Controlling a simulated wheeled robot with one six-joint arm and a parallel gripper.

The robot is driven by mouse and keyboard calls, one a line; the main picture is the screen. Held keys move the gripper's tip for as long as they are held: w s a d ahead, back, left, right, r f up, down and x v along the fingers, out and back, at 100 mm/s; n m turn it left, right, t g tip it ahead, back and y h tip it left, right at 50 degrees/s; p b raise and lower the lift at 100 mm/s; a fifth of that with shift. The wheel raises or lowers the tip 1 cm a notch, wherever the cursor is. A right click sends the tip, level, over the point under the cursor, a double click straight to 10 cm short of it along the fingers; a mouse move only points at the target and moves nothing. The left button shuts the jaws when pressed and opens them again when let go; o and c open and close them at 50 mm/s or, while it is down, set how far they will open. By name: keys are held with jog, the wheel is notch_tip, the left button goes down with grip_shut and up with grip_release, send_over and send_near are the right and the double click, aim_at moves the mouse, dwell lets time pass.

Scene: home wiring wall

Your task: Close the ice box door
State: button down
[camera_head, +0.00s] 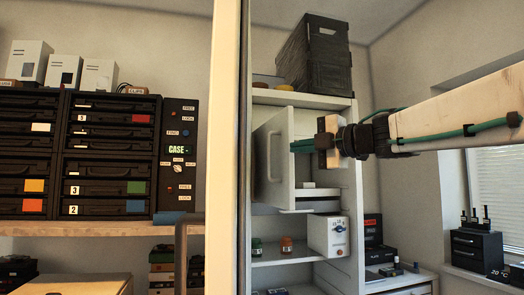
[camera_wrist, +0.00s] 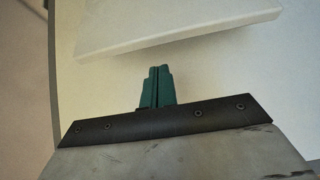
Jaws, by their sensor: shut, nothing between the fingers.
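The ice box door (camera_head: 264,180) is a white panel with an upright handle on its face. It stands open, swung out at an angle to the left of the white ice box (camera_head: 308,116). My gripper (camera_head: 293,146) comes in from the right, its green fingers shut and empty, with the tips by the door's right-hand part. I cannot tell if they touch it. In the wrist view, the shut fingers (camera_wrist: 159,73) point at a pale surface under a white slab (camera_wrist: 150,25). My gripper and wrist hide part of the box opening.
A black crate (camera_head: 315,55) sits on top of the shelf unit. A white box with a dial (camera_head: 328,236) stands below the ice box. A tall pale post (camera_head: 225,150) rises left of the door. Black drawers (camera_head: 110,155) stand farther left.

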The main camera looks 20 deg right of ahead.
aim_at(270, 150)
jog(key=x, duration=0.9)
jog(key=shift+w+a, duration=0.15)
jog(key=shift+w, duration=0.2)
